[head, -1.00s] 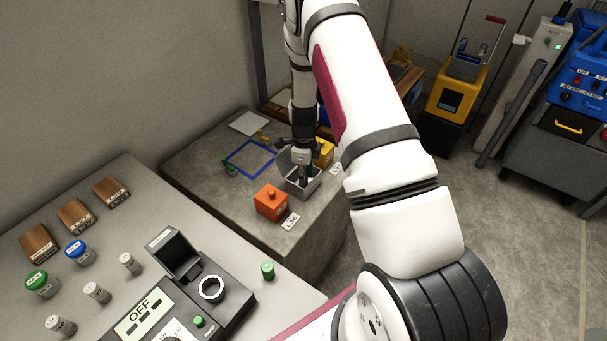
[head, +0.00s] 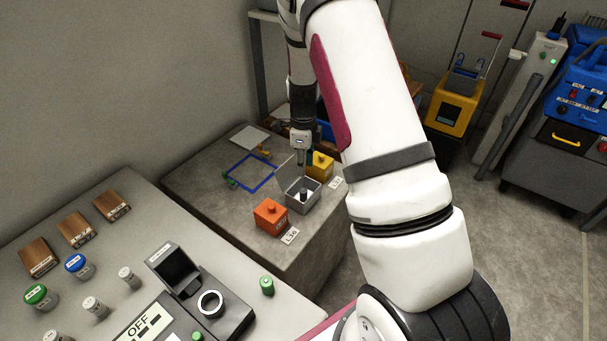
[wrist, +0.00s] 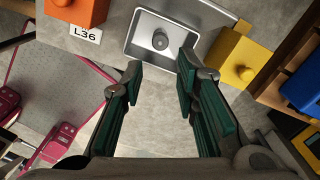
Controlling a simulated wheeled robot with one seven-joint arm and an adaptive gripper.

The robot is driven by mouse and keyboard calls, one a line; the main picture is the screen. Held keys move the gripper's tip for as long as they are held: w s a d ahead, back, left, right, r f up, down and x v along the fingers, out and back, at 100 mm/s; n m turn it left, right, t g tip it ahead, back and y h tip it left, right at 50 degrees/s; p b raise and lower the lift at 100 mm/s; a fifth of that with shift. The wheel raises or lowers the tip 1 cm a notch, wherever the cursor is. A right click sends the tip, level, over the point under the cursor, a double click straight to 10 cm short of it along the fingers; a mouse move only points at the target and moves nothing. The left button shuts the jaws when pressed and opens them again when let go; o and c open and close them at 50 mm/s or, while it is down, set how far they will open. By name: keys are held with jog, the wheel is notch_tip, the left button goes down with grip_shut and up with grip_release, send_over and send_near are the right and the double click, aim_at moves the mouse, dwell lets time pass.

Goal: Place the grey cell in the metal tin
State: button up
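The metal tin (head: 302,205) is an open square grey box on the far table, between the orange and yellow blocks. The grey cell (wrist: 160,41) stands inside the tin, seen from above in the wrist view; in the head view it shows as a dark cylinder (head: 303,194) in the tin. My gripper (wrist: 160,68) is open and empty in the wrist view, its two fingers apart with nothing between them at the tips. In the head view my gripper is above and behind the tin, clear of the cell.
An orange block (head: 270,216) with a label L36 (wrist: 86,34) is beside the tin, and a yellow block (head: 320,166) is on the other side. A blue square outline (head: 250,172) lies left. The near table holds a meter (head: 190,290), jars, wooden blocks and a green cylinder (head: 267,285).

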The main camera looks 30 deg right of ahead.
jog(key=s+a+r+n, duration=0.3)
jog(key=r+n, duration=0.1)
jog(key=r, duration=0.3)
jog(key=s+a+r+n+t+y, duration=0.1)
jog(key=s+a+r+n, duration=0.3)
jog(key=r, duration=0.4)
jog(key=s+a+r+n, duration=0.3)
jog(key=r+n, duration=0.1)
jog(key=r, duration=0.3)
jog(key=s+a+r+n, duration=0.2)
jog(key=s+n, duration=0.3)
jog(key=s, duration=0.2)
jog(key=s+a+r+n+t, duration=0.1)
jog(key=s+a+r+n, duration=0.1)
jog(key=s+n, duration=0.3)
jog(key=s+a+r+n+h, duration=0.1)
jog(key=s+n, duration=0.4)
jog(key=s, duration=0.5)
jog(key=shift+s+a+r+t, duration=0.25)
jog(key=shift+a+r, duration=0.2)
jog(key=shift+r, duration=0.4)
jog(key=shift+r, duration=0.1)
